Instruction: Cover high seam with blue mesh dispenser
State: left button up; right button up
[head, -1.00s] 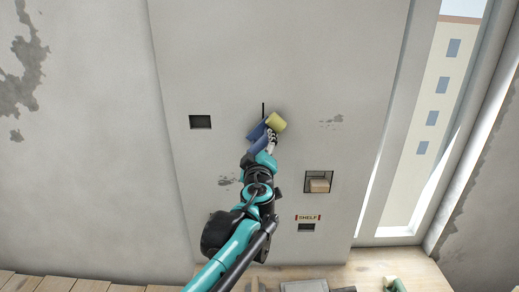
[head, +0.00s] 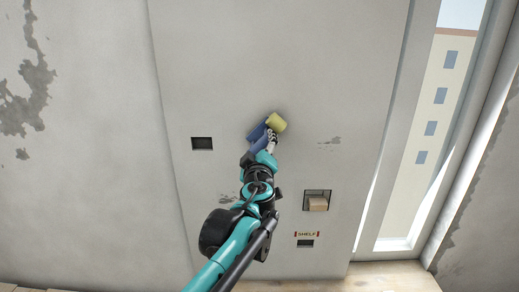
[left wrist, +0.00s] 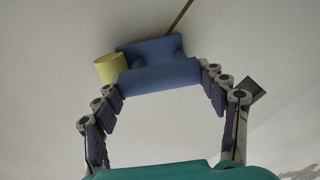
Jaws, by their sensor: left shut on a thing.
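The blue dispenser (head: 259,131) with a yellow cylinder (head: 277,122) at its right end is at the pale wall, held by my left gripper (head: 271,141). In the left wrist view the dispenser (left wrist: 158,76) sits between the two fingers, which are shut on it, with the yellow cylinder (left wrist: 109,68) at its left. A thin dark seam (left wrist: 181,14) runs from the top edge down behind the dispenser; in the head view it is hidden. I cannot tell whether the dispenser touches the wall. My right gripper is not in view.
The wall panel has a dark slot (head: 202,144) at left, a recess with a tan block (head: 318,204) at lower right, and a small slot under a "SHELF" label (head: 307,234). A tall window (head: 425,140) stands at right. The wall above the dispenser is bare.

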pick_arm(q)
notch_tip(320, 180, up, 2)
jog(key=shift+p, duration=0.5)
jog(key=shift+f+b, duration=4.95)
jog(key=shift+f, duration=1.85)
notch_tip(320, 180, up, 14)
jog(key=p, duration=0.9)
jog(key=shift+f+p, duration=0.2)
jog(key=shift+p, duration=0.2)
jog(key=shift+f+b, duration=4.95)
jog(key=shift+f, duration=1.85)
notch_tip(320, 180, up, 14)
jog(key=p, duration=0.9)
jog(key=shift+f+p, duration=0.2)
jog(key=shift+p, duration=0.2)
jog(key=shift+f, duration=0.1)
